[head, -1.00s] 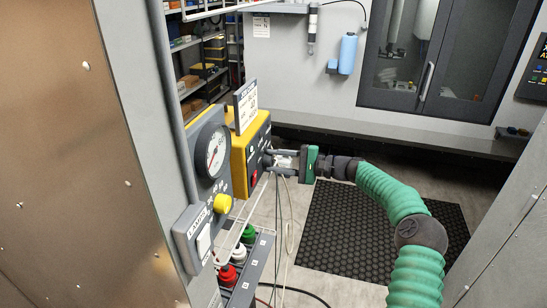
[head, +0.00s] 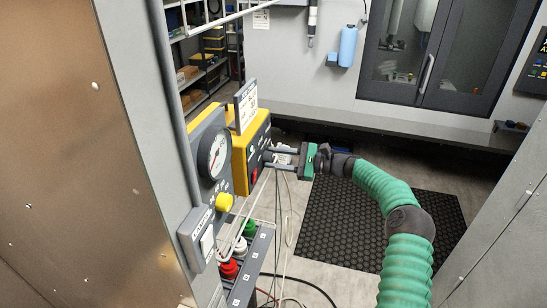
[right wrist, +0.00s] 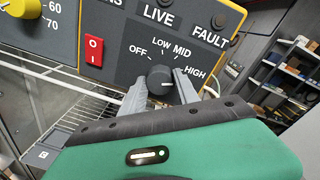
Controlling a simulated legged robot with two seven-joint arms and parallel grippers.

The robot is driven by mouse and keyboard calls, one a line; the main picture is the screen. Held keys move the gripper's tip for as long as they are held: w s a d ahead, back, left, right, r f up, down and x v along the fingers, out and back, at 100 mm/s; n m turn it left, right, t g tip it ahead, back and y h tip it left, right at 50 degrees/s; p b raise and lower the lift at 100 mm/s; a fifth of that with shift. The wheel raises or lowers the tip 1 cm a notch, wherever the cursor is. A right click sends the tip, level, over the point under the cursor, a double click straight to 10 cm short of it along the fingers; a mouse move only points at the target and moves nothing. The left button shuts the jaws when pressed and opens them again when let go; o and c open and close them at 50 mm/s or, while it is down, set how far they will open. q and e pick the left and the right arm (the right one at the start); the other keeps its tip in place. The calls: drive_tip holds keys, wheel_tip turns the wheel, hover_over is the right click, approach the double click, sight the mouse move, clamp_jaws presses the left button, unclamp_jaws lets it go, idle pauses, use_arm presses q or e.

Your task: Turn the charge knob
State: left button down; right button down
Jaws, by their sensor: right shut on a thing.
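The charge knob (right wrist: 160,77) is a small dark round knob on a dark panel, with OFF, LOW, MID and HIGH marked around it. A light mark on its face lies toward the right, on the HIGH side. My right gripper (right wrist: 163,78) has its two grey fingers shut on the knob, one on each side. In the head view, the right gripper (head: 270,157) reaches left to the yellow-framed control box (head: 240,158); there the knob is hidden by the fingers. My left gripper is not in view.
A red rocker switch (right wrist: 94,50) is left of the knob. In the head view, a gauge (head: 217,155) and a yellow knob (head: 224,201) sit nearer on the panel. Below, a rack (head: 255,262) holds red, white and green items. Cables hang under the box.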

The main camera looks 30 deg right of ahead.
drive_tip(key=shift+s+d+f, duration=0.1)
drive_tip(key=shift+f, duration=0.35)
drive_tip(key=c, duration=1)
unclamp_jaws()
drive_tip(key=shift+d, duration=0.1)
drive_tip(key=shift+c, duration=0.2)
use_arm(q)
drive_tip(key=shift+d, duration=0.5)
use_arm(e)
drive_tip(key=shift+o, duration=0.6)
drive_tip(key=shift+d+r, duration=0.1)
drive_tip(key=shift+d, duration=0.2)
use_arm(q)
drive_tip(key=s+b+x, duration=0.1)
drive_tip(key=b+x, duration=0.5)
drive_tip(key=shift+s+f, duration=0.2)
use_arm(e)
drive_tip(key=v, duration=1.7)
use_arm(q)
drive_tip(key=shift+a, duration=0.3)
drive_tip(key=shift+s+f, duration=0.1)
